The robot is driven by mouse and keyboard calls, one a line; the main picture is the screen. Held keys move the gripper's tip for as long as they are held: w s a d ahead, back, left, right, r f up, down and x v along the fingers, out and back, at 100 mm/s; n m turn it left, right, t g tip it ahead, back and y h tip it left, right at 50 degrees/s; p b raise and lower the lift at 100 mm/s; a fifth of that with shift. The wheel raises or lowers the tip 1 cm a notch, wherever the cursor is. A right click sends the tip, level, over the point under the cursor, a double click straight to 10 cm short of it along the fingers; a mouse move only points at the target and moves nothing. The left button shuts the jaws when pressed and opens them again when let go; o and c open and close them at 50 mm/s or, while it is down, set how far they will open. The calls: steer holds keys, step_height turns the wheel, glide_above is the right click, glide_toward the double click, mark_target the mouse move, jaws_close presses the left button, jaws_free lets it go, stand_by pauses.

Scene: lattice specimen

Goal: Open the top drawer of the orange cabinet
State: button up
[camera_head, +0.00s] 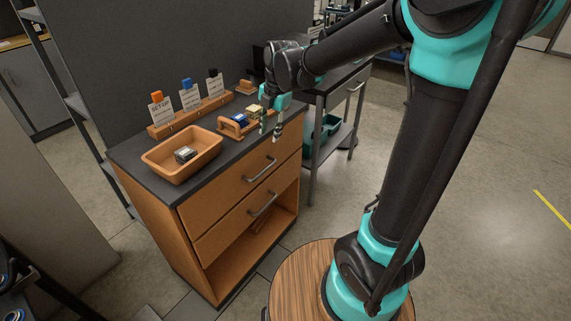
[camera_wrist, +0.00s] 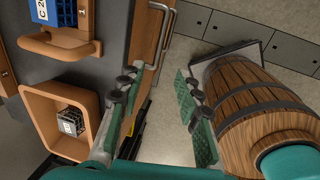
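The orange cabinet (camera_head: 187,245) has a dark top, two drawers and an open lower bay. Its top drawer (camera_head: 225,190) looks shut, with a grey bar handle (camera_head: 260,170) across its front. The lower drawer (camera_head: 232,228) also looks shut, with its own bar handle (camera_head: 263,206). My gripper (camera_head: 271,128) points down near the cabinet's front right top edge, above and right of the top handle, apart from it. In the wrist view, my gripper (camera_wrist: 156,105) has its fingers wide apart with only floor between them. Bar handles (camera_wrist: 164,35) show beyond the fingers.
On the cabinet top are an orange tray (camera_head: 155,158) holding a small block, an orange holder (camera_head: 232,130) with a blue item, and a rack (camera_head: 190,115) with several labelled cards. A grey side table (camera_head: 313,150) stands right of the cabinet. My wooden-barrel base is close in front.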

mark_target(264, 169)
steer(key=f, duration=0.5)
steer(key=w+a+f, duration=0.1)
steer(key=f, duration=0.5)
steer(key=w+a+f, duration=0.1)
steer(key=f, duration=0.5)
steer(key=shift+a, duration=0.25)
jaws_close()
